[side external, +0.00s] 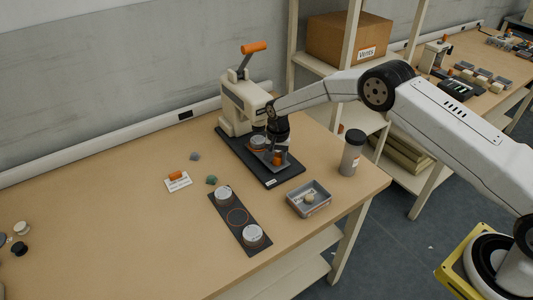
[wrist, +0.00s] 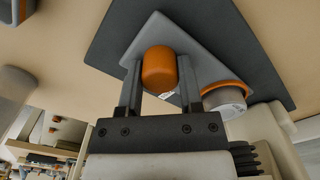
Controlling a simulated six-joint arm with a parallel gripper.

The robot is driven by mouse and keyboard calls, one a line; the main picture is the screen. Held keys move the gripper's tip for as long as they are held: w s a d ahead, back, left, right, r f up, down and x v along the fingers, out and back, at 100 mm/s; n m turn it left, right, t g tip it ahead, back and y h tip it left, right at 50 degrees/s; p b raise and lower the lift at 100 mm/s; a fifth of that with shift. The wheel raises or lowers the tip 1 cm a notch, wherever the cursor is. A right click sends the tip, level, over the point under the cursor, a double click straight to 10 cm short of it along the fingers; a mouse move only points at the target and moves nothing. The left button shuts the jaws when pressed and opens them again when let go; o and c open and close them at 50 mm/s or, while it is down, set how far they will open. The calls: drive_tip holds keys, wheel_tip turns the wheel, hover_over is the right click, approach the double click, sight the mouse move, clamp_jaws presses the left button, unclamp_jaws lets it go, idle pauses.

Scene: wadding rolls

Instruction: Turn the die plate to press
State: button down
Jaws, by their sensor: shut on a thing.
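The press (side external: 240,104) is cream with a raised orange-tipped lever and stands on a dark base (side external: 286,177). The die plate (side external: 262,157) is a flat grey piece low over this base; it also shows in the wrist view (wrist: 190,42), angled to the base edges. My gripper (wrist: 158,88) is shut on the die plate's orange knob (wrist: 159,66), which also shows in the side view (side external: 277,160). A pale tin with an orange rim (wrist: 223,99) is at the plate's press-side end, beside the press body. My wrist partly covers the plate in the side view.
A dark strip (side external: 226,208) with two tins and an empty orange ring lies in front. A grey tray (side external: 322,207) with a beige piece and a dark canister (side external: 352,152) stand at right. A card (side external: 178,185) and small lumps lie left. The left table is mostly clear.

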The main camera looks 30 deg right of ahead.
drive_tip(key=shift+m, duration=0.3)
idle(0.4)
drive_tip(key=shift+c, duration=1.2)
unclamp_jaws()
drive_tip(key=shift+r, duration=0.15)
drive_tip(key=shift+r, duration=3.75)
drive_tip(key=shift+r, duration=0.1)
